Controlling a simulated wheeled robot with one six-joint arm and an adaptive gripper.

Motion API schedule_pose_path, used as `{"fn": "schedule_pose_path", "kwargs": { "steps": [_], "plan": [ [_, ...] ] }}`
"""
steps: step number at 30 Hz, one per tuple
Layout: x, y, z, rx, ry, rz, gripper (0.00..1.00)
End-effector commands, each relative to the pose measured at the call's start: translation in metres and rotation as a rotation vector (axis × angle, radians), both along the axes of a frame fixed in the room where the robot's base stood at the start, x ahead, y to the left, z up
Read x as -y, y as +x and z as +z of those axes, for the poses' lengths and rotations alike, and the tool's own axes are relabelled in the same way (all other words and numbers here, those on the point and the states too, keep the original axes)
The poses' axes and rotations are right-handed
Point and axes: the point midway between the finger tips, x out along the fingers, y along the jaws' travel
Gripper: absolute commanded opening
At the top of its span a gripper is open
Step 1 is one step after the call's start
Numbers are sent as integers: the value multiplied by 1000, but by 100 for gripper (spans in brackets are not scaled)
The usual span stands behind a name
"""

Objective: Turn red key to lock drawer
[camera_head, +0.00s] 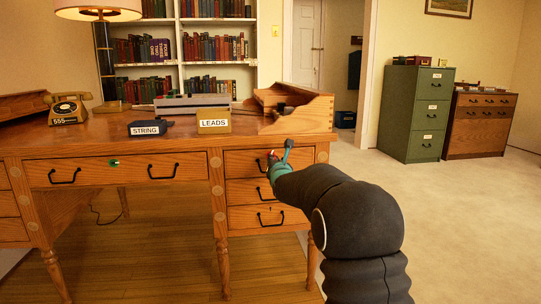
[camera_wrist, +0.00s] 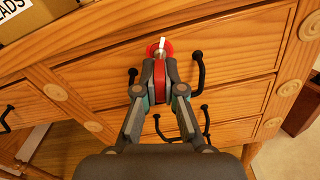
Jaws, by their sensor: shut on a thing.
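The red key (camera_wrist: 159,72) sits at the front of a right-hand desk drawer, with a red round part and a pale metal piece at its top in the wrist view. My gripper (camera_wrist: 160,68) is shut on the red key, its two fingers close on either side of it. In the head view my gripper (camera_head: 276,160) is at the top right drawer (camera_head: 245,160), and only a little red of the key shows there. The keyhole is hidden. I cannot tell from these frames how far the key is turned.
A green lock (camera_head: 115,162) is on the wide middle drawer (camera_head: 95,172). Black handles stick out near my gripper. A LEADS box (camera_head: 213,121), a STRING box (camera_head: 149,128) and a telephone (camera_head: 68,108) stand on the desk. Open carpet lies right, before a green cabinet (camera_head: 416,112).

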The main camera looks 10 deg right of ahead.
Motion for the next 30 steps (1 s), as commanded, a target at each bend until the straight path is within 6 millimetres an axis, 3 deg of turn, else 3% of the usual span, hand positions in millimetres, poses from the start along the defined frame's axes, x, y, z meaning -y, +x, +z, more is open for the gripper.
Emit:
{"fn": "schedule_pose_path", "kwargs": {
  "steps": [7, 11, 18, 21, 30],
  "plan": [
    [1, 0, 3, 6, 2, -1, 0],
    [1, 0, 3, 5, 2, 0, 35],
    [0, 0, 1, 2, 2, -1, 40],
    [0, 0, 1, 1, 2, 0, 62],
    [0, 0, 0, 0, 12, 0, 62]
  ]
}}
